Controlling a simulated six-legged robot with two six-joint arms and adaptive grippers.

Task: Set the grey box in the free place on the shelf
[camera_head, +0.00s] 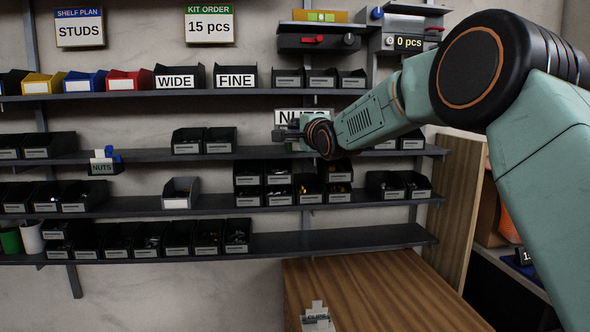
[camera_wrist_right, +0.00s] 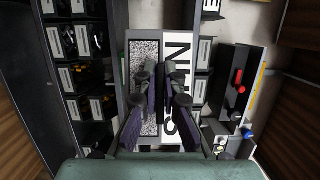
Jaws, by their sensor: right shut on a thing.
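The grey box (camera_wrist_right: 132,47) shows in the right wrist view with a white face lettered "NUTS" and a speckled panel beside it. My right gripper (camera_wrist_right: 160,88) is shut on the box, and its fingers hide the middle. In the head view, the white "NUTS" label (camera_head: 303,116) shows just above my right gripper (camera_head: 288,135), which hides most of the box. They are in front of a gap in the second shelf (camera_head: 345,157), between dark bins. I cannot tell whether the box touches the shelf. My left gripper is not in view.
Dark bins (camera_head: 220,140) stand left of the gap and more bins stand on its right, partly behind my arm. WIDE (camera_head: 179,77) and FINE (camera_head: 236,77) bins stand above. A wooden surface (camera_head: 375,290) lies below.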

